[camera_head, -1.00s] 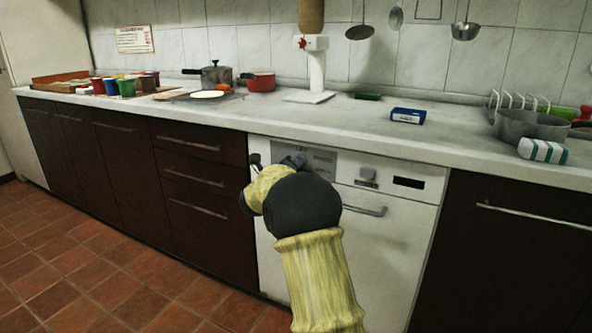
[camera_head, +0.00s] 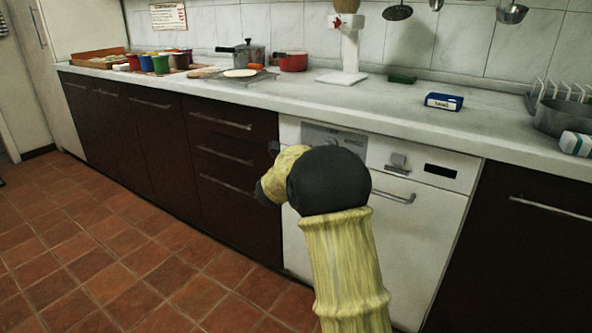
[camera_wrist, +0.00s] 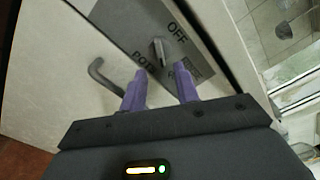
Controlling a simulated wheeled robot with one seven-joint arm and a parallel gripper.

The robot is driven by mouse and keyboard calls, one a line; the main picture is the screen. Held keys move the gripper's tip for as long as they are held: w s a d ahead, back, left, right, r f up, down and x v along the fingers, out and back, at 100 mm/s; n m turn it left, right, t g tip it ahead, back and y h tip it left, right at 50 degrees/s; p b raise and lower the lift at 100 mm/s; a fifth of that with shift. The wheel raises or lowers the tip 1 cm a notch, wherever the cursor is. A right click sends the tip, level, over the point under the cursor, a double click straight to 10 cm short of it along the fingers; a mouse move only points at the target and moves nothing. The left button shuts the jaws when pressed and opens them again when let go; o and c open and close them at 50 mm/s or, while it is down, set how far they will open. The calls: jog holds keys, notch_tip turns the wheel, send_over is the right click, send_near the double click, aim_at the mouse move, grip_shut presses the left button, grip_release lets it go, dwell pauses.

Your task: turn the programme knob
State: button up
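The programme knob (camera_wrist: 158,52) is a small grey lever-shaped knob on a grey plate (camera_wrist: 138,25) with "OFF" and other lettering, partly covered. In the wrist view it stands just beyond and between the tips of my gripper (camera_wrist: 161,73). The two purple fingers are apart with nothing between them, and I cannot tell if either touches the knob. In the head view the plate (camera_head: 335,137) sits at the upper left of a white appliance front (camera_head: 420,230). My arm hides the knob and my fingers there.
A dark curved handle (camera_wrist: 105,78) sticks out left of the fingers. In the head view a latch (camera_head: 397,163) and a bar handle (camera_head: 397,197) are on the appliance. The pale worktop (camera_head: 300,96) overhangs above, with a blue box (camera_head: 443,102). The tiled floor (camera_head: 150,260) is clear.

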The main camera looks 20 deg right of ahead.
jog(key=p+v, duration=0.2)
jog(key=v, duration=1)
jog(key=shift+p, duration=0.3)
jog(key=shift+s+a, duration=0.1)
jog(key=shift+s, duration=0.05)
